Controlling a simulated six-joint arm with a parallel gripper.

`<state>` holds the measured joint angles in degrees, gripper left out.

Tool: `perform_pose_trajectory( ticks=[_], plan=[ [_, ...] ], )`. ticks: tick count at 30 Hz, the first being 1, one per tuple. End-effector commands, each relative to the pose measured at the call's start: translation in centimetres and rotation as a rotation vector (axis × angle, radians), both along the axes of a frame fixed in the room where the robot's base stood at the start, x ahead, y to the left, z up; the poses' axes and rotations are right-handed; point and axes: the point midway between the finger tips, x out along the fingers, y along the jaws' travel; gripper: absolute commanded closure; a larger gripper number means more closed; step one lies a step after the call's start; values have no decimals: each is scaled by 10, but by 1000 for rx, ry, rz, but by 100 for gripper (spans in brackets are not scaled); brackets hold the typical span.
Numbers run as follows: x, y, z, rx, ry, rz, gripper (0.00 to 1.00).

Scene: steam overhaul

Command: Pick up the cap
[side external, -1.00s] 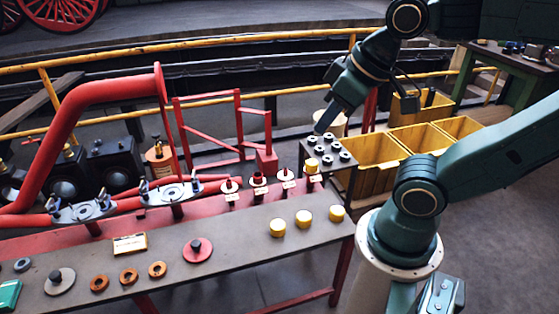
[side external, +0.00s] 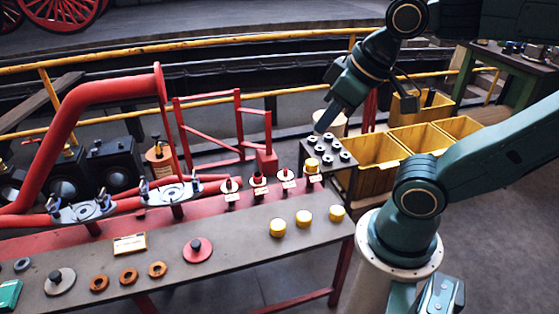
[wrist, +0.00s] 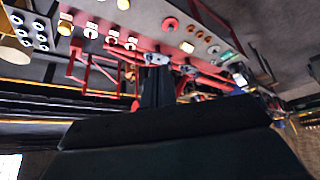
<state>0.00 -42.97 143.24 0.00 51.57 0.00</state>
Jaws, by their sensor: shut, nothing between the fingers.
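Three yellow caps stand on the grey front of the bench near its right end in the side external view: a left one (side external: 277,228), a middle one (side external: 304,219) and a right one (side external: 337,213). Another yellow cap (side external: 311,165) sits on the last of a row of red stubs behind them; it also shows at the upper left of the wrist view (wrist: 65,26). My gripper (side external: 320,128) is shut and empty, above and behind the stub row, near the dark nut plate. Its dark fingers (wrist: 157,88) touch no cap.
The dark plate with several nuts (side external: 329,154) stands beside the bench's right end. Yellow bins (side external: 368,171) lie to its right. A red pipe (side external: 110,90), clamps and a red frame (side external: 240,125) rise at the back. Rings and flanges (side external: 197,251) lie on the left front.

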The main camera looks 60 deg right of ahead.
Motion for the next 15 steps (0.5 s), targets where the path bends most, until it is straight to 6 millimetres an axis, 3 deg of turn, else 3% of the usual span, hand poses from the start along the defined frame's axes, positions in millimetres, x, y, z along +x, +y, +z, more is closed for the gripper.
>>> perform_pose_trajectory(
  ticks=[2, 13, 15],
  plan=[
    [0, 0, 0, 0, 0, 0, 100],
    [0, 0, 0, 0, 0, 0, 27],
    [0, 0, 0, 0, 0, 0, 27]
  ],
)
